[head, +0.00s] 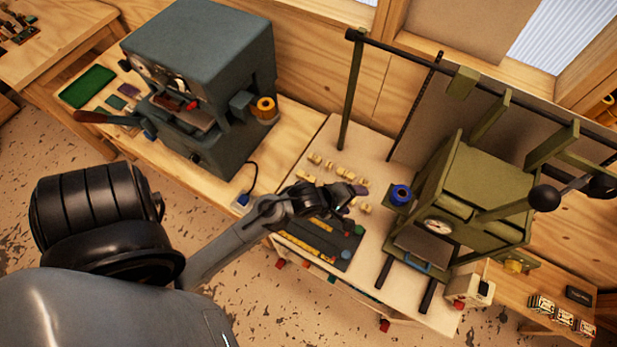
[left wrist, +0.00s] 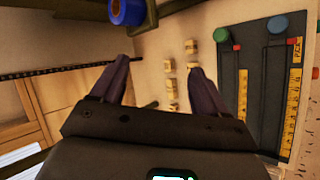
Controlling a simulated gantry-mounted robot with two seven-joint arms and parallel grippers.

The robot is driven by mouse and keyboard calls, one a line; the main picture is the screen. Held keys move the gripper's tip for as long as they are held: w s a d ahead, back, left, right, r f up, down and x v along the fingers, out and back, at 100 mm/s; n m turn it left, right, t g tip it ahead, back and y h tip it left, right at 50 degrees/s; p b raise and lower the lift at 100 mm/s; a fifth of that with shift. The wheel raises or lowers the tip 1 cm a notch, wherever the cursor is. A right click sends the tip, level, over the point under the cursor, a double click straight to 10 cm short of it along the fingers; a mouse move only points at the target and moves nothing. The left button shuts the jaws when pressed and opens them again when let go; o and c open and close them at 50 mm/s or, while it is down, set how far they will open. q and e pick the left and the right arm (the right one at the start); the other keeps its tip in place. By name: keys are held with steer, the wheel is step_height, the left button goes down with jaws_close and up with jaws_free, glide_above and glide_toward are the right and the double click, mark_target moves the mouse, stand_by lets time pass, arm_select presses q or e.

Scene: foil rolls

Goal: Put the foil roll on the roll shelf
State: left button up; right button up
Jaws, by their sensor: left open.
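A blue foil roll (head: 401,194) sits on a small olive ledge (head: 398,209) at the left side of the green press. It also shows at the top of the left wrist view (left wrist: 128,12), beyond my fingertips. An orange-gold roll (head: 265,107) sits on a small shelf at the right side of the grey machine. I cannot tell which ledge is the roll shelf. My left gripper (head: 352,196) is over the pale table, left of the blue roll and apart from it. In the left wrist view its fingers (left wrist: 158,66) are spread with nothing between them. My right gripper is out of view.
The green press (head: 470,190) with its black-knobbed lever stands right of the blue roll. Small yellowish blocks (head: 337,171) lie on the table by my gripper. A dark board (head: 318,240) with yellow rulers lies in front. The grey machine (head: 205,70) stands at left.

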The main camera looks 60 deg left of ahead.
arm_select(q)
steer(key=s+r+m+g, duration=0.2)
steer(key=s+m, duration=0.5)
steer(key=m, duration=0.3)
steer(key=s+d+r+m+g+y, duration=0.1)
steer(key=s+r+m+g, duration=0.1)
steer(key=s+m, duration=0.5)
steer(key=m+g, duration=0.1)
steer(key=m, duration=0.2)
steer(key=shift+s, duration=0.3)
steer(key=shift+d, duration=0.1)
step_height(320, 180, up, 7)
steer(key=p, duration=0.6)
steer(key=shift+f+p, duration=0.2)
steer(key=shift+p, duration=0.15)
